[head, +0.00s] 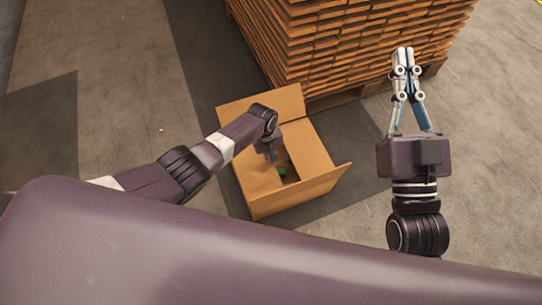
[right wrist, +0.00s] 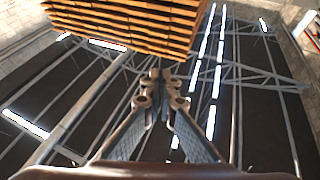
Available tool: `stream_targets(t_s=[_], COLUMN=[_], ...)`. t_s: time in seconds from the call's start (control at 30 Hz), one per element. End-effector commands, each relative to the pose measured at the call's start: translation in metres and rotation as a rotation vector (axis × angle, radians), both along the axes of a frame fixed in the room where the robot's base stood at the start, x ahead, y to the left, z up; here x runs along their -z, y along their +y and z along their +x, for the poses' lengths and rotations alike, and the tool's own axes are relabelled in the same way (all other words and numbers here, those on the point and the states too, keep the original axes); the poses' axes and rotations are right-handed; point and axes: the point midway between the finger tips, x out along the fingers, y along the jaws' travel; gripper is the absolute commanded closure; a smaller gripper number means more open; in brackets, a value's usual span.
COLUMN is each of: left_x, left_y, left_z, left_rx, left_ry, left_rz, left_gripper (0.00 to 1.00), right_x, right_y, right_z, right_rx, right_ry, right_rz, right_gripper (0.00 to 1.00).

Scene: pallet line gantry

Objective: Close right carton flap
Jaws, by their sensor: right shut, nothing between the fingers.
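An open brown cardboard carton (head: 290,203) sits on the floor in the middle of the head view. A flap stands out at its far side (head: 285,100), and a cardboard panel slopes along its right side (head: 310,150). Another flap edge juts out at the near right corner. A small green thing (head: 283,172) shows inside. My left gripper (head: 270,157) points down at the carton's opening; its fingers are too small and dark to read. My right gripper (head: 403,52) is shut and empty, raised to the right of the carton, apart from it. Its closed fingers also show in the right wrist view (right wrist: 161,76).
A tall stack of wooden pallets (head: 335,45) stands right behind the carton; it also shows in the right wrist view (right wrist: 130,22). The concrete floor (head: 100,110) is clear to the left. Roof trusses and strip lights fill much of the right wrist view.

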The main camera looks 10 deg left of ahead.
Motion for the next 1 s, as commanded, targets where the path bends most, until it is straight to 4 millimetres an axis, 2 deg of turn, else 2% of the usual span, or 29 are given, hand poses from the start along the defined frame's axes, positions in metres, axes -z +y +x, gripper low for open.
stream_targets(t_s=[0.63,0.93,1.0], left_x=[-0.006,-0.008,-0.01], left_y=[0.0,0.0,0.001], left_z=[0.0,0.0,-0.001], left_rx=[0.0,0.0,-0.001], left_ry=[0.001,0.0,0.0], left_rz=[-0.001,0.0,0.0], left_gripper=[1.0,1.0,1.0], right_x=[0.034,0.042,0.051], right_y=[-0.001,-0.001,-0.002], right_z=[0.009,0.011,0.014], right_rx=[0.007,0.008,0.01], right_ry=[0.154,0.191,0.231], right_rz=[-0.041,-0.053,-0.068], right_gripper=[1.0,1.0,1.0])
